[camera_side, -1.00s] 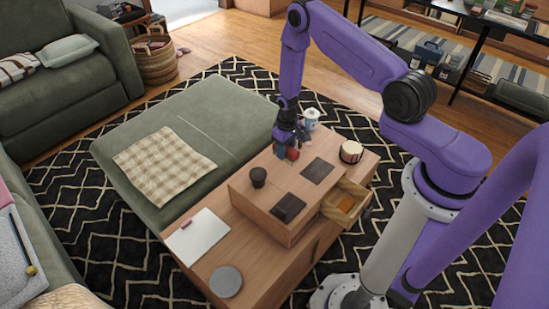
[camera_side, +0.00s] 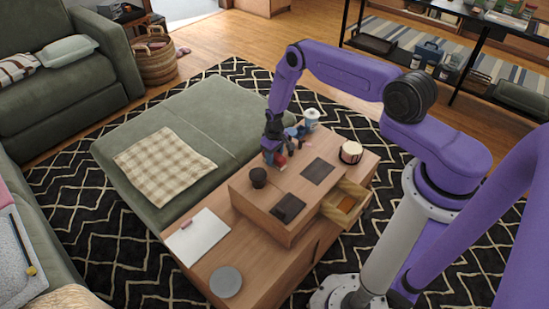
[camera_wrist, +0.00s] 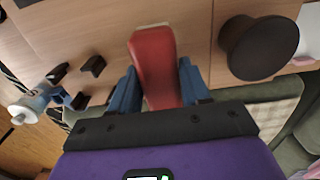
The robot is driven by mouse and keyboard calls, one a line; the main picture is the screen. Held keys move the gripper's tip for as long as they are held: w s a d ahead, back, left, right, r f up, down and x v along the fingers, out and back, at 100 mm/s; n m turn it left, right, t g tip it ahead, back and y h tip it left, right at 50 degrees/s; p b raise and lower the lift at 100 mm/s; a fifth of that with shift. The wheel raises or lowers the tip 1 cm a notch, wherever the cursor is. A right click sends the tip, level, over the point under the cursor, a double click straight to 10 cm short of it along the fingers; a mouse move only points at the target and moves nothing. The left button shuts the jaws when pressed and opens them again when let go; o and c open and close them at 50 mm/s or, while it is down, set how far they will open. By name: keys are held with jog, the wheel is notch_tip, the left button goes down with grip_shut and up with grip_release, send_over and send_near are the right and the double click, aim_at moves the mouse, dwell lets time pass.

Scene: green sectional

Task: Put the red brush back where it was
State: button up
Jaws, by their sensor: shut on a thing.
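The red brush (camera_wrist: 154,55) is between the two blue fingers of my gripper (camera_wrist: 160,88) in the wrist view. Its wide red end points away from the wrist, over the wooden top. In the side view my gripper (camera_side: 273,153) is low over the back left edge of the raised wooden unit, and only a small red part of the brush (camera_side: 281,160) shows beside the fingers. I cannot tell whether the brush touches the wood.
A dark cup (camera_side: 258,177) stands close to my gripper. A drawer (camera_side: 357,193) stands open at the right.

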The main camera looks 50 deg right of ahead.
jog(key=shift+f, duration=0.6)
jog(key=shift+f, duration=0.1)
jog(key=o, duration=1)
notch_tip(320, 180, up, 12)
jog(key=shift+r, duration=0.2)
